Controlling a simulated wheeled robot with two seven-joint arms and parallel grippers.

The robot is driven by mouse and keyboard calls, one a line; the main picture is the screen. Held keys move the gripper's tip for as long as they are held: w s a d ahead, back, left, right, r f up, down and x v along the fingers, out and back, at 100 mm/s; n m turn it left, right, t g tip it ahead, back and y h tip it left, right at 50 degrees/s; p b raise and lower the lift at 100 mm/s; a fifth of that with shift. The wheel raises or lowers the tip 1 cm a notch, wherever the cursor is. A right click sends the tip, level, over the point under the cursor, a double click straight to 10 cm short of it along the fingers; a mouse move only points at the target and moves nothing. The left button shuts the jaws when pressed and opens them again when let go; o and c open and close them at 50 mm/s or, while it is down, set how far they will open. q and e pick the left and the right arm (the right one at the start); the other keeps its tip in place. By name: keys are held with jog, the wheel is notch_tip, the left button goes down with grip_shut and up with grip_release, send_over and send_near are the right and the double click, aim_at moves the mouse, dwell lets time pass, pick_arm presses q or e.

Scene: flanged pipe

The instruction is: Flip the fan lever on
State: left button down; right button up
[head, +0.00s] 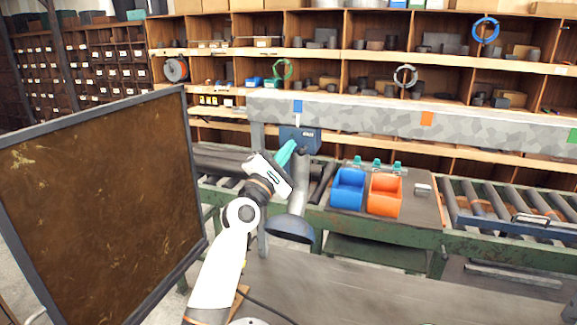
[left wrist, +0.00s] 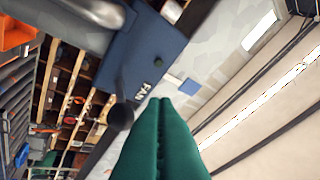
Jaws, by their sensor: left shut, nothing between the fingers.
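A blue switch box (head: 308,138) hangs on the grey patterned beam above the duct; it also shows in the left wrist view (left wrist: 150,50), with white lettering on its face. The fan lever (left wrist: 121,114), a dark stem with a black ball end, sticks out from the box. In the left wrist view the ball is just left of my fingertips, with a visible gap. My left gripper (head: 290,145) has teal fingers, which show shut and empty in the left wrist view (left wrist: 160,101). In the head view it is in front of the box and hides part of it. My right gripper is not in view.
A grey duct with a flared hood (head: 291,229) hangs right beside my left forearm. A blue bin (head: 348,188) and an orange bin (head: 384,195) stand on the bench to the right. A large brown framed panel (head: 95,200) fills the left side.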

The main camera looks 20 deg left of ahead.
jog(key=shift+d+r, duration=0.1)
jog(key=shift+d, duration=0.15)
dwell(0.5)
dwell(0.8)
